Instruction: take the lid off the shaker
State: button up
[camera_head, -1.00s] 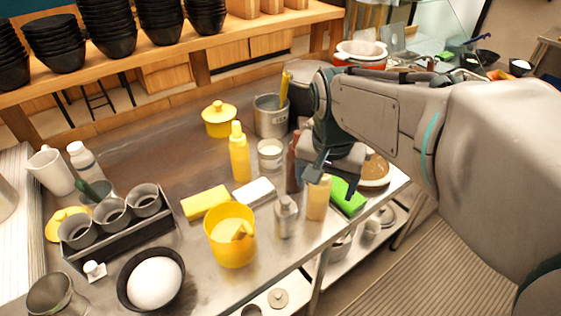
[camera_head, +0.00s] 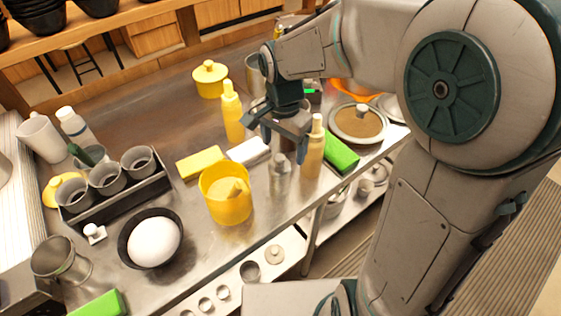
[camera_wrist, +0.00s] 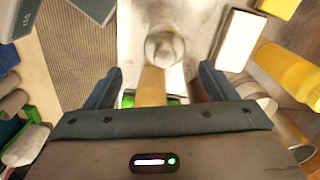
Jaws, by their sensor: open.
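The shaker (camera_head: 279,180) is a small silver metal container standing near the front edge of the steel counter, with its lid (camera_head: 279,158) on top. In the wrist view the shaker (camera_wrist: 164,45) shows as a round silver shape beyond the fingertips. My gripper (camera_head: 277,140) is open and empty, pointing down just above and behind the shaker, apart from it as far as I can tell. In the wrist view my gripper (camera_wrist: 158,82) has a finger on each side, with a tan bottle (camera_wrist: 152,88) showing between them. The shaker's far side is hidden.
Close right of the shaker stand the tan bottle (camera_head: 314,150) and a green sponge (camera_head: 341,154). To its left are a yellow cup (camera_head: 226,205), a yellow block (camera_head: 200,162) and a white block (camera_head: 248,150). A yellow squeeze bottle (camera_head: 232,115) stands behind.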

aim_at(279, 157)
jog(key=f, duration=0.3)
jog(key=a+f, duration=0.1)
jog(key=f, duration=0.1)
jog(key=shift+f+p, duration=0.1)
jog(key=shift+p, duration=0.2)
jog(key=c, duration=0.8)
jog(key=shift+r, duration=0.55)
notch_tip(279, 157, up, 3)
jog(key=shift+f, duration=0.1)
jog(key=s+d+r, duration=0.2)
jog(key=s, duration=0.1)
jog(key=s+d+r+b, duration=0.1)
jog(key=s+d+r, duration=0.1)
jog(key=s, duration=0.1)
jog(key=s+d+r, duration=0.1)
jog(key=s+r, duration=0.2)
jog(key=s, duration=0.1)
jog(key=shift+s+d+r, duration=0.1)
jog(key=shift+d, duration=0.3)
